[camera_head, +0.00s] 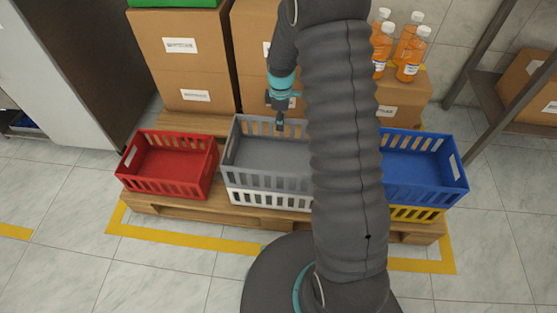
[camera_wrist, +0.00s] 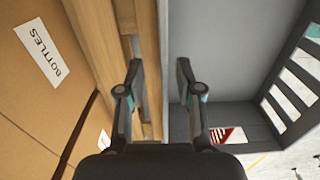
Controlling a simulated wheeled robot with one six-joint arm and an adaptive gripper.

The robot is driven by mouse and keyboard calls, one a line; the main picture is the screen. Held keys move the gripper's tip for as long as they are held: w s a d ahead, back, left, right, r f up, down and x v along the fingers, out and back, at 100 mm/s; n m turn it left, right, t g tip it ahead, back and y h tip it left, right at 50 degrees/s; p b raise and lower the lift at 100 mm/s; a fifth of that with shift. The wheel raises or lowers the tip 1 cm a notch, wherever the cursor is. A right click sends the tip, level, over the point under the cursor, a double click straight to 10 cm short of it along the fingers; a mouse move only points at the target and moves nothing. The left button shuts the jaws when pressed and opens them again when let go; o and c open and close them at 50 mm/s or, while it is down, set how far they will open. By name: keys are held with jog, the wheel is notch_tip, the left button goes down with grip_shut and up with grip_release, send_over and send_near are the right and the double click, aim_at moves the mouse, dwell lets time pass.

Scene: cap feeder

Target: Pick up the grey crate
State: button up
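The grey crate (camera_head: 262,160) sits on a white crate (camera_head: 270,200) in the middle of the pallet in the head view. It looks empty; my arm hides its right end. My gripper (camera_head: 280,124) points down at the crate's far wall. In the wrist view the grey crate (camera_wrist: 235,50) fills the right half, with its slotted end wall at right. My gripper (camera_wrist: 160,82) is open there, its two fingers apart, one on each side of the crate's wall rim. I cannot tell whether either finger touches the wall.
A red crate (camera_head: 168,165) stands to the left. A blue crate (camera_head: 422,170) sits on a yellow one (camera_head: 415,213) to the right. Cardboard boxes (camera_head: 180,62) stand close behind, with orange bottles (camera_head: 411,55) on the right one. The wooden pallet (camera_head: 195,214) lies below; floor in front is clear.

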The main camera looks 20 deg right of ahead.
jog(key=shift+s+d+f, duration=0.1)
jog(key=shift+s+f, duration=0.05)
jog(key=shift+f, duration=0.8)
jog(key=shift+s+d+f, duration=0.1)
jog(key=shift+s+f, duration=0.05)
jog(key=shift+f, duration=0.75)
jog(key=shift+a, duration=0.1)
grip_shut()
